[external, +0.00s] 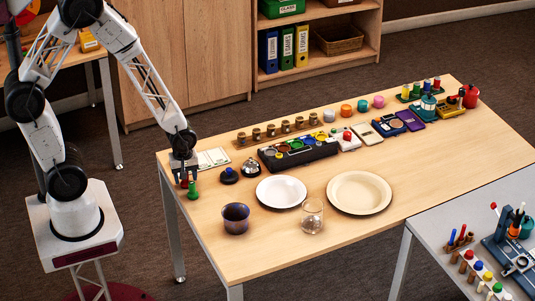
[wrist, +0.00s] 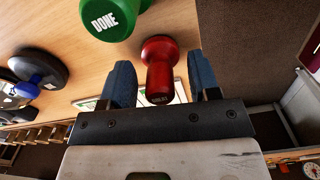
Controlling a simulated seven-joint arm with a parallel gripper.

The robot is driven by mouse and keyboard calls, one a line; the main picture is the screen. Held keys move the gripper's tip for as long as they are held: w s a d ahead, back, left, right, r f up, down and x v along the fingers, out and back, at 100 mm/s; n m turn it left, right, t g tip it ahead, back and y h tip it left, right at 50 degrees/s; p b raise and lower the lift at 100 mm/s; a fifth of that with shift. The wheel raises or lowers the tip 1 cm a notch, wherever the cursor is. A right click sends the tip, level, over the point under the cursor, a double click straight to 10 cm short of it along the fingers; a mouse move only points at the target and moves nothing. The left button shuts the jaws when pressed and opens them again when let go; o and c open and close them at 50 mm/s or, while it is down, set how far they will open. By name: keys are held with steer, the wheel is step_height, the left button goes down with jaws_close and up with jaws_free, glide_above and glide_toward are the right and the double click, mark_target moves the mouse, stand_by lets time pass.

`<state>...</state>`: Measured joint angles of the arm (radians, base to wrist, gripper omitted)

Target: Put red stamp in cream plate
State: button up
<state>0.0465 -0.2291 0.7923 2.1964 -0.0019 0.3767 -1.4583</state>
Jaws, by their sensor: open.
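The red stamp (wrist: 160,68) stands between the two open fingers of my gripper (wrist: 163,82) in the wrist view, with a gap on each side. In the external view my gripper (external: 184,172) is low at the left corner of the table, and the red stamp there is mostly hidden by the fingers. The cream plate (external: 336,206) lies empty on the right part of the table, well to the right of my gripper.
A green stamp (external: 193,190) marked DONE stands close beside my gripper; it also shows in the wrist view (wrist: 112,15).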

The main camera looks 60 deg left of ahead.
jaws_close()
stand_by(0.4)
steer(key=shift+r, duration=0.15)
steer(key=shift+r, duration=0.5)
steer(key=shift+s+r, duration=0.25)
steer(key=shift+r, duration=0.35)
steer(key=shift+s+r, duration=0.25)
steer(key=shift+r, duration=0.3)
steer(key=s+r, duration=0.1)
steer(key=s, duration=1.4)
steer(key=shift+a+r, duration=0.2)
steer(key=shift+a, duration=0.15)
